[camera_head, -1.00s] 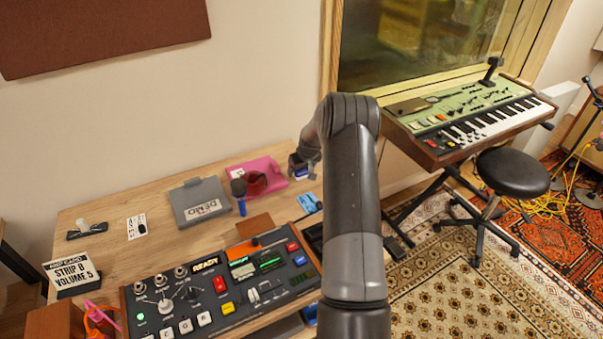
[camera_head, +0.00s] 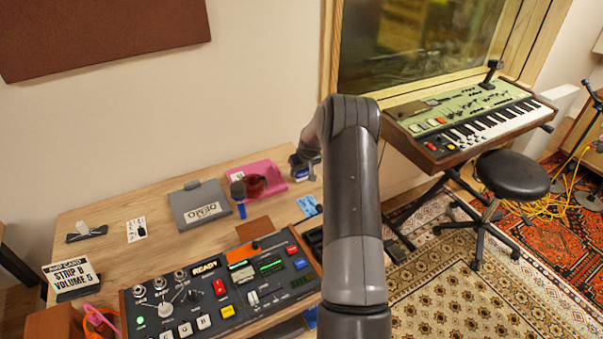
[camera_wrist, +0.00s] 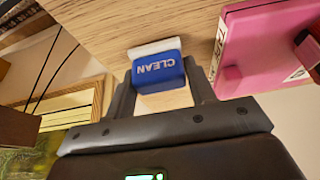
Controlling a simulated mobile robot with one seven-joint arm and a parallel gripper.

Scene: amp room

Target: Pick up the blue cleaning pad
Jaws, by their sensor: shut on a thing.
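The blue cleaning pad (camera_wrist: 158,76) is a small blue block with white "CLEAN" lettering and a white layer along its far side. My gripper (camera_wrist: 159,70) is shut on it, with one dark finger against each side in the wrist view. In the head view, my gripper (camera_head: 304,162) is at the back right of the wooden desk (camera_head: 165,255), and the blue of the pad (camera_head: 302,175) shows just below it. My arm hides part of the desk's right end. I cannot tell whether the pad touches the desk.
A pink folder (camera_wrist: 262,50) lies beside the pad, with a dark red item (camera_head: 256,185) on it. A grey DEMO case (camera_head: 200,205), a blue microphone (camera_head: 239,198) and a control console (camera_head: 225,290) are nearby. The keyboard (camera_head: 470,125) and black stool (camera_head: 512,172) stand to the right.

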